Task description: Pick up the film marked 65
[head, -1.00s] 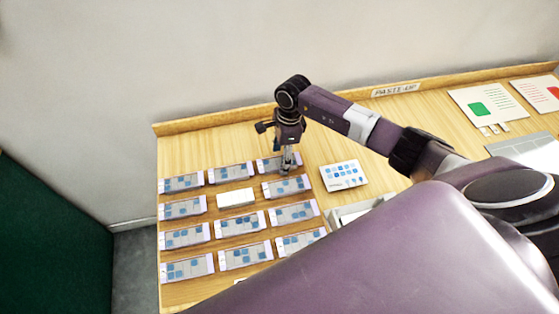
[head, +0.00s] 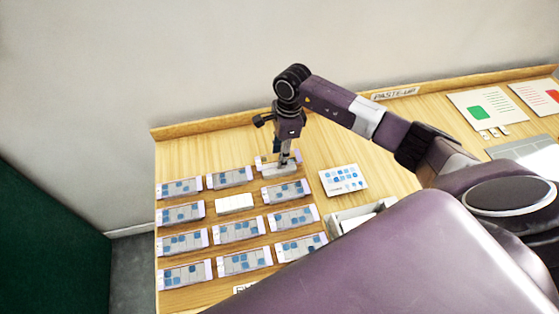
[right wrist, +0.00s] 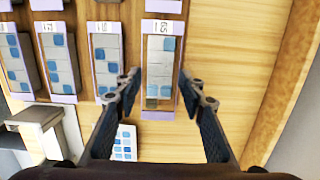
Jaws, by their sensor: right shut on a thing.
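The film marked 65 (right wrist: 160,60) is a pale strip with a lilac frame, grey cells and a few blue squares. In the right wrist view its number tag is at the top and upside down. In the head view this film (head: 281,169) is at the back right of the group of films, partly hidden by my gripper. My right gripper (head: 285,163) points down and is shut on it; in the right wrist view its fingertips (right wrist: 162,90) are on either side of the film. Whether the film is clear of the table I cannot tell. My left gripper is out of view.
Several similar films (head: 230,177) lie in rows around a small white block (head: 235,202). A printed card (head: 343,180) lies to the right, with a grey tray (head: 345,219) in front. The table's raised back edge (head: 220,125) runs behind. Bare wood lies behind the films.

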